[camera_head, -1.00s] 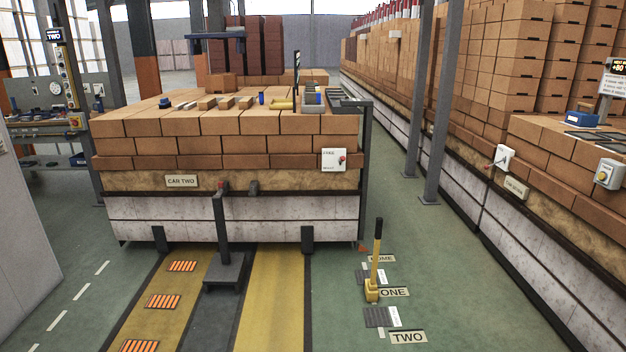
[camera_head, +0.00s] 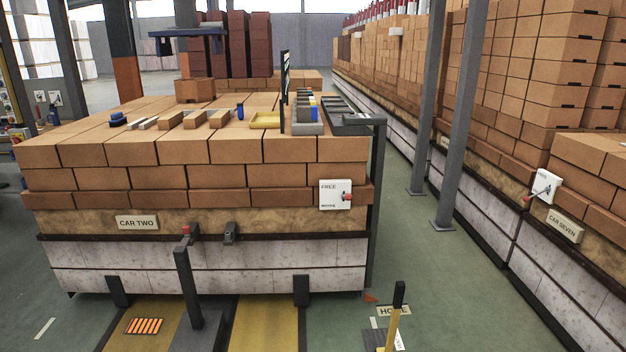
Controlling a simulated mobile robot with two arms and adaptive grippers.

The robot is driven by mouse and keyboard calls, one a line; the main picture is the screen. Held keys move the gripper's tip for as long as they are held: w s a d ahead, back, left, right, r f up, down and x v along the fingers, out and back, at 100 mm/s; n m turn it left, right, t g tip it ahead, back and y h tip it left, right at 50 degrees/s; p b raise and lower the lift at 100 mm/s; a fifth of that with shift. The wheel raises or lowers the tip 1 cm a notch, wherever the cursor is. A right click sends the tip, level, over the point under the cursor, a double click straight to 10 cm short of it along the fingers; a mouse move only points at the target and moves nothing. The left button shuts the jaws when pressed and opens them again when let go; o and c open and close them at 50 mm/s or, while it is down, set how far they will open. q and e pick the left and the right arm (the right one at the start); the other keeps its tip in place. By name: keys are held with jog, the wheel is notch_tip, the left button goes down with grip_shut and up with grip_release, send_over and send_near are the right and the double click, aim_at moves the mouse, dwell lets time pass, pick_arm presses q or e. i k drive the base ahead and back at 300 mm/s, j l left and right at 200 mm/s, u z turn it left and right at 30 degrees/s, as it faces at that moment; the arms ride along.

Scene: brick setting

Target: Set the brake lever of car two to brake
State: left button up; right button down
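Car two stands ahead on the left, a brick-stacked car with a "CAR TWO" sign (camera_head: 137,223) on its front. At its front right is a white plate (camera_head: 335,195) marked "FREE" at the top; the smaller word at the bottom is too blurred to read surely. Neither of my grippers is in view.
A dark post with a red top (camera_head: 186,260) stands before car two. A yellow lever with a black grip (camera_head: 396,305) rises from the floor at the lower right. Car seven, with its sign (camera_head: 563,226), lines the right.

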aim_at(347, 197)
jog(key=i, duration=2.35)
jog(key=u, duration=0.45)
